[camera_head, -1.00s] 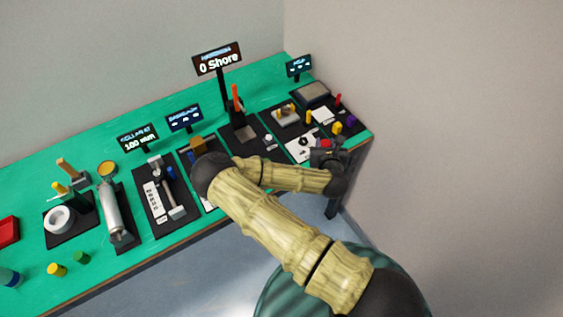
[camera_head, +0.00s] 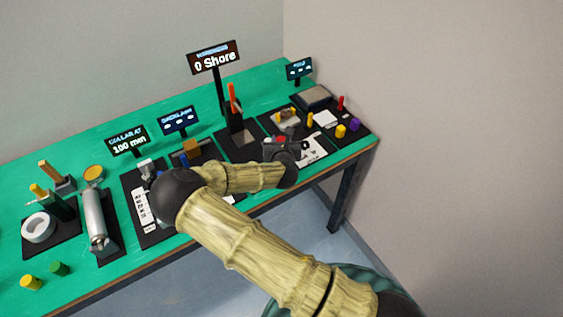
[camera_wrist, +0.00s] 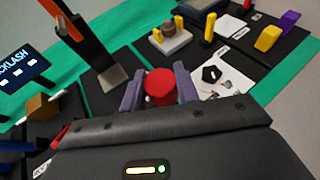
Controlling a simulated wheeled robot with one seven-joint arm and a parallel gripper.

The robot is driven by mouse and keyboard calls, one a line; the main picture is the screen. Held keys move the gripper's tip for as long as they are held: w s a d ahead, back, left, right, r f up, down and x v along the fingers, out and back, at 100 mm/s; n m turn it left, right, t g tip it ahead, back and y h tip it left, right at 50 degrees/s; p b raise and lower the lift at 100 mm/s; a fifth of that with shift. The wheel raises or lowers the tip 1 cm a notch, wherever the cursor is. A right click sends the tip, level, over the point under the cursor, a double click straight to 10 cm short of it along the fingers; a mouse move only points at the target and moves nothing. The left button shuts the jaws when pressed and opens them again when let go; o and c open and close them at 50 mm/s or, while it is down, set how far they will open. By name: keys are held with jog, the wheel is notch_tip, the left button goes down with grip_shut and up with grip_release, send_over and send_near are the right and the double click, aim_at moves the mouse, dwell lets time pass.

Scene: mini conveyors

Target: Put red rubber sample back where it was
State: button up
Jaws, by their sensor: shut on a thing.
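The red rubber sample (camera_wrist: 160,84) is a short red cylinder with a round top. In the wrist view it sits between the two grey-purple fingers of my gripper (camera_wrist: 159,88), which is shut on it. In the head view my gripper (camera_head: 283,145) is over the right part of the bench, near the white sheet (camera_head: 311,149), with a little red showing at it. The wrist view shows the white sheet with a black pentagon (camera_wrist: 222,78) just right of the fingers. The sample's underside is hidden, so I cannot tell its height above the bench.
A hardness tester with an orange lever (camera_head: 234,98) stands left of my gripper, under a "0 Shore" display (camera_head: 213,58). Behind is a fixture with yellow posts (camera_wrist: 170,38). Yellow (camera_head: 341,131) and purple (camera_head: 354,125) pieces stand at right. Green bench (camera_head: 90,146) shows between the black mats.

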notch_tip(320, 180, down, 6)
jog(key=shift+r+p, duration=0.25)
jog(key=shift+p, duration=0.15)
jog(key=shift+f+p, duration=0.35)
jog(key=shift+f, duration=1.5)
jog(key=shift+f, duration=0.2)
jog(key=o, duration=0.8)
jog(key=shift+c, duration=0.2)
jog(key=shift+r, duration=0.2)
jog(key=shift+s, duration=0.1)
